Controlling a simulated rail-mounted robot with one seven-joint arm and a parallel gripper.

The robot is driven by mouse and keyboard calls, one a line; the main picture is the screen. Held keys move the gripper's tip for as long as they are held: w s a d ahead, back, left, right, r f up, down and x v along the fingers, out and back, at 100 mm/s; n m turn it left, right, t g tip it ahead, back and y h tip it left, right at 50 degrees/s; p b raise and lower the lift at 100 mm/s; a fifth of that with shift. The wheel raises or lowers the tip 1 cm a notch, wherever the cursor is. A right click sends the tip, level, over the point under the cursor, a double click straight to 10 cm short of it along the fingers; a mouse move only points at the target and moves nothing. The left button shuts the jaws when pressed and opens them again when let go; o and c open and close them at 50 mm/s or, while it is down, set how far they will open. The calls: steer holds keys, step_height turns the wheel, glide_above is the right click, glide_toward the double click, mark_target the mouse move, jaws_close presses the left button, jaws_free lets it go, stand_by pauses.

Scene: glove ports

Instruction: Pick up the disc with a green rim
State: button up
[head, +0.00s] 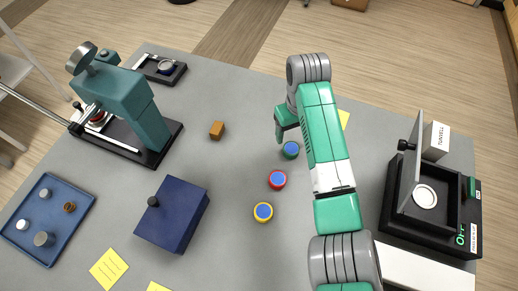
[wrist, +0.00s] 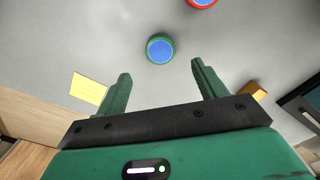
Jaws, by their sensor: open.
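The disc with a green rim (head: 290,149) has a blue top and lies flat on the grey table in the head view, close to my gripper (head: 290,130). In the wrist view the same green-rimmed disc (wrist: 160,48) lies beyond the fingertips, roughly in line with the gap between them. My gripper (wrist: 160,80) is open, with nothing between its two green fingers. In the head view my arm covers part of the gripper.
A red-rimmed disc (head: 277,180) and a yellow-rimmed disc (head: 263,212) lie nearby. A brown block (head: 217,130) and a dark blue box (head: 172,215) stand left. A black open-lidded box (head: 393,200) is right. Table around the green-rimmed disc is mostly clear.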

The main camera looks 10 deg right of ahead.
mark_target(292, 148)
steer(key=shift+s+d+f, duration=0.1)
steer(key=shift+d+f, duration=0.05)
steer(key=shift+f, duration=0.35)
steer(key=shift+s+d+f, duration=0.1)
steer(key=shift+d+f, duration=0.05)
steer(key=shift+f, duration=0.3)
steer(key=f, duration=0.2)
steer(key=f+b, duration=0.1)
steer(key=f, duration=0.1)
steer(key=f+b, duration=0.1)
steer(key=shift+a+f, duration=0.3)
steer(key=shift+f, duration=0.1)
steer(key=c, duration=1.1)
